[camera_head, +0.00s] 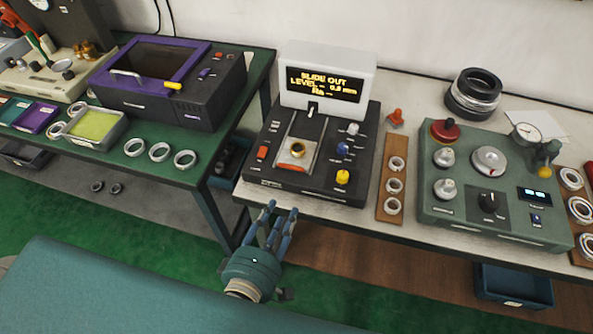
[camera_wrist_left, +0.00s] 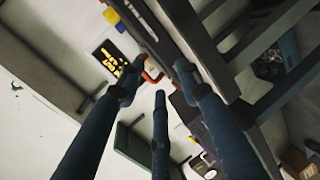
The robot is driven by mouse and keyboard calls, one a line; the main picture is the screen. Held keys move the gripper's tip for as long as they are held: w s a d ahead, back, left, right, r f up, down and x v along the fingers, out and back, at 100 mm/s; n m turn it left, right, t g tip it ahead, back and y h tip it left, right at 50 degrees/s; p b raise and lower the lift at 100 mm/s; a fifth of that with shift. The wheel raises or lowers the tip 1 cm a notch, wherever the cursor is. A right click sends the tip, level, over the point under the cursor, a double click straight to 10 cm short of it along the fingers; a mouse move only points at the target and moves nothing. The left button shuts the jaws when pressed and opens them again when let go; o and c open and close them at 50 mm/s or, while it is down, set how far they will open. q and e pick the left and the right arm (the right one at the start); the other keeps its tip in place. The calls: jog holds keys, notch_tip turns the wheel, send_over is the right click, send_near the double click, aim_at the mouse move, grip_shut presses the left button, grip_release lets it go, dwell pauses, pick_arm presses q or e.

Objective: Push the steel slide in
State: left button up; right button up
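The steel slide (camera_head: 304,128) is a flat bright plate on top of the black tester (camera_head: 335,179), with a red front edge (camera_head: 287,166) and a brass-coloured ring (camera_head: 297,149) on it. In the left wrist view a red edge (camera_wrist_left: 153,77) shows just beyond the left gripper's fingertips (camera_wrist_left: 160,92); contact cannot be told. My right gripper is not in view.
A wooden strip with rings (camera_head: 393,190) and a green gauge unit (camera_head: 480,205) stand right of the tester. The left table (camera_head: 262,62) carries a purple-topped machine (camera_head: 170,80), trays and loose rings. A gap separates the tables. A blue bin (camera_head: 512,286) is below right.

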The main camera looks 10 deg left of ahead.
aim_at(290, 166)
pick_arm(q)
notch_tip(290, 166, up, 5)
jog(key=w+a+n+t, duration=0.1)
jog(key=n, duration=0.1)
jog(key=p+x, duration=0.2)
jog(key=x, duration=0.7)
jog(key=shift+w+a+f, duration=0.15)
jog(key=shift+a+f, duration=0.05)
jog(key=shift+w+f, duration=0.15)
jog(key=shift+w, duration=0.3)
grip_shut()
